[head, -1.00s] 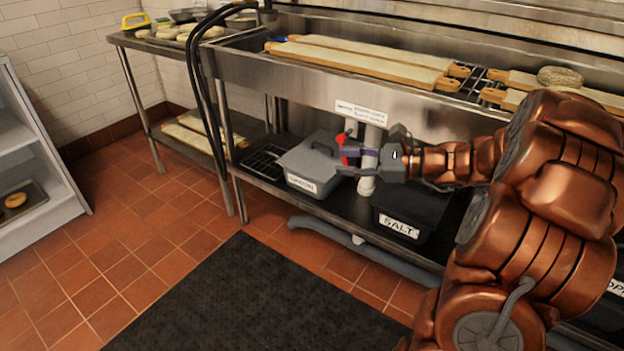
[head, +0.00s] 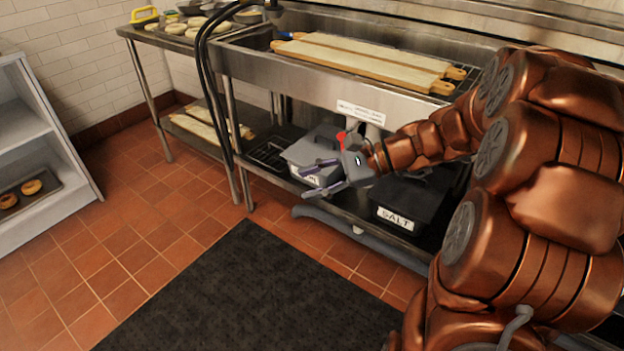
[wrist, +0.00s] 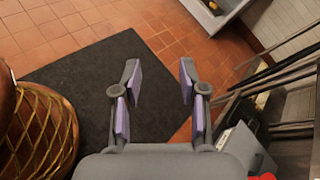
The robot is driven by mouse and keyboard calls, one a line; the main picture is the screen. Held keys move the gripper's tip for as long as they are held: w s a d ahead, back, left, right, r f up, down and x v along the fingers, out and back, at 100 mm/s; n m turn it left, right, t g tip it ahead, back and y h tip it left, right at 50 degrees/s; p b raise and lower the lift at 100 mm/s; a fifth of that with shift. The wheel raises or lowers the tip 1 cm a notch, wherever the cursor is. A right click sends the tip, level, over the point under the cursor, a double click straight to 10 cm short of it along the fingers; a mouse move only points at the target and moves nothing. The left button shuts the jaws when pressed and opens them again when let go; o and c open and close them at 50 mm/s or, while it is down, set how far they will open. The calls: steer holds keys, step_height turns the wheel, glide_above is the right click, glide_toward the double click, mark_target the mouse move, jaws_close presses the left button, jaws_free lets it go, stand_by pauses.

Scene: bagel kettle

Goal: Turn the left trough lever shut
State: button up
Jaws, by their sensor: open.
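The red lever (head: 341,138) sits by the white drain pipe (head: 372,133) under the left part of the steel trough (head: 300,88). Its lower part is hidden behind my gripper, so I cannot tell its full angle. In the wrist view a bit of red (wrist: 264,177) shows at the bottom right edge, outside the fingers. My gripper (head: 304,182) is open and empty, in front of and below the lever, with its fingers pointing left over the grey lidded bin. In the wrist view my gripper (wrist: 159,72) has nothing between its fingers.
The grey bin (head: 308,155) and a black SALT bin (head: 405,206) stand on the lower shelf below the trough. Boards (head: 370,62) lie across the trough. A dark mat (head: 245,295) covers the floor in front. A rack with bagels (head: 30,187) stands left.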

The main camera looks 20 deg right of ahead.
steer(key=shift+s+a+r+n+g, duration=0.2)
steer(key=shift+s+a+n+g, duration=0.1)
steer(key=shift+s+a, duration=0.3)
steer(key=shift+c, duration=0.5)
steer(key=w+d+f+m+t+h+b, duration=0.1)
steer(key=d+m, duration=0.1)
steer(key=d, duration=0.1)
steer(key=w+d+f+m+t+h+b, duration=0.1)
steer(key=w+d+m, duration=0.1)
steer(key=d, duration=0.2)
steer(key=w+d+f+m+t+h+b, duration=0.1)
steer(key=w+d+m, duration=0.1)
steer(key=d, duration=0.1)
steer(key=shift+w+d+f+t, duration=0.2)
steer(key=shift+d+f+t, duration=0.1)
steer(key=shift+f+t, duration=0.1)
steer(key=c, duration=0.7)
steer(key=w+d+f+m+t+h+b, duration=0.2)
steer(key=d+m+h, duration=0.3)
steer(key=d+m, duration=0.4)
steer(key=d, duration=0.6)
steer(key=shift+w+f+t, duration=0.2)
steer(key=shift+f+t, duration=0.2)
steer(key=r+b+x, duration=0.1)
steer(key=b+x, duration=0.3)
steer(key=x, duration=0.9)
steer(key=shift+w, duration=0.65)
